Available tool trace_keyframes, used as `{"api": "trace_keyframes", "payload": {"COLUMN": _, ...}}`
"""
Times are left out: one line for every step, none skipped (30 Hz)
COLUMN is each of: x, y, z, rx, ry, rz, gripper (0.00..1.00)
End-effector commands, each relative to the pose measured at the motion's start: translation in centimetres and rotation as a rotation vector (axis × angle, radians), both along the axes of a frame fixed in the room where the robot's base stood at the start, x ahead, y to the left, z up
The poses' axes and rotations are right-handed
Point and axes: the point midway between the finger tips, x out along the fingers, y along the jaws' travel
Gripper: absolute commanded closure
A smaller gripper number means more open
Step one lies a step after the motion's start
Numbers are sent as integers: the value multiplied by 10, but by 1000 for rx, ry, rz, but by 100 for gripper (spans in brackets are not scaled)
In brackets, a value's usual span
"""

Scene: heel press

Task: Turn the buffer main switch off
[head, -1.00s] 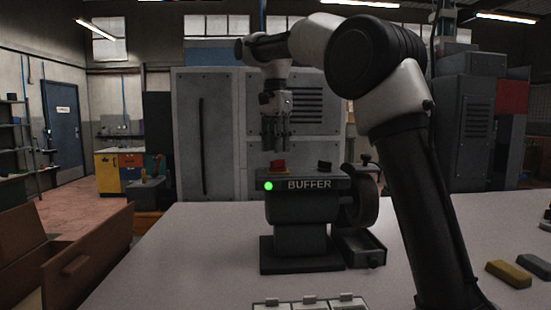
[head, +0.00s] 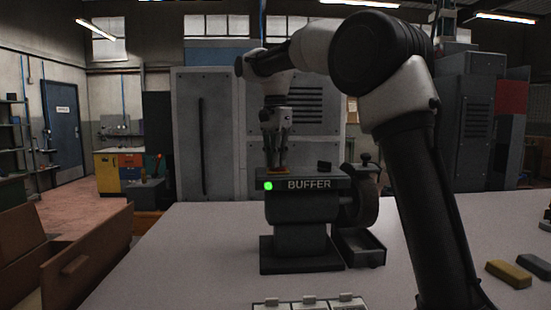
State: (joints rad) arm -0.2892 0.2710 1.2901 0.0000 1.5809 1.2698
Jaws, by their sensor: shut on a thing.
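The buffer (head: 300,232) is a dark grey machine on the table, with the word BUFFER on its front and a lit green lamp (head: 268,186). Its main switch (head: 277,170) sits on the top left; only an orange-yellow edge of it shows, and the red part is hidden by my fingers. My gripper (head: 275,160) points straight down over the switch, with its fingers shut on it. How the switch is turned cannot be told.
A small black knob (head: 324,166) stands on the buffer top, right of my gripper. A wheel (head: 367,200) and an open tray (head: 362,248) are on the buffer's right side. The table (head: 190,255) is clear to the left.

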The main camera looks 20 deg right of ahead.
Motion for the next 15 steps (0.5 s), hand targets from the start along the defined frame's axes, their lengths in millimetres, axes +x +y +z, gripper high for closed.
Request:
{"api": "trace_keyframes", "payload": {"x": 0, "y": 0, "z": 0, "rx": 1, "ry": -1, "rz": 3, "gripper": 100}}
{"api": "trace_keyframes", "payload": {"x": 0, "y": 0, "z": 0, "rx": 1, "ry": -1, "rz": 5, "gripper": 100}}
{"api": "trace_keyframes", "payload": {"x": 0, "y": 0, "z": 0, "rx": 1, "ry": -1, "rz": 11, "gripper": 100}}
{"api": "trace_keyframes", "payload": {"x": 0, "y": 0, "z": 0, "rx": 1, "ry": -1, "rz": 17, "gripper": 100}}
{"api": "trace_keyframes", "payload": {"x": 0, "y": 0, "z": 0, "rx": 1, "ry": -1, "rz": 25, "gripper": 100}}
{"api": "trace_keyframes", "payload": {"x": 0, "y": 0, "z": 0, "rx": 1, "ry": -1, "rz": 37, "gripper": 100}}
{"api": "trace_keyframes", "payload": {"x": 0, "y": 0, "z": 0, "rx": 1, "ry": -1, "rz": 48, "gripper": 100}}
{"api": "trace_keyframes", "payload": {"x": 0, "y": 0, "z": 0, "rx": 1, "ry": -1, "rz": 62, "gripper": 100}}
{"api": "trace_keyframes", "payload": {"x": -1, "y": 0, "z": 0, "rx": 1, "ry": -1, "rz": 81, "gripper": 100}}
{"api": "trace_keyframes", "payload": {"x": -1, "y": -1, "z": 0, "rx": 1, "ry": -1, "rz": 98, "gripper": 100}}
{"api": "trace_keyframes", "payload": {"x": -1, "y": -1, "z": 0, "rx": 1, "ry": -1, "rz": 116, "gripper": 100}}
{"api": "trace_keyframes", "payload": {"x": -1, "y": -1, "z": 0, "rx": 1, "ry": -1, "rz": 144, "gripper": 100}}
{"api": "trace_keyframes", "payload": {"x": -1, "y": -1, "z": 0, "rx": 1, "ry": -1, "rz": 166, "gripper": 100}}
{"api": "trace_keyframes", "payload": {"x": -1, "y": -1, "z": 0, "rx": 1, "ry": -1, "rz": 190, "gripper": 100}}
{"api": "trace_keyframes", "payload": {"x": -1, "y": -1, "z": 0, "rx": 1, "ry": -1, "rz": 224, "gripper": 100}}
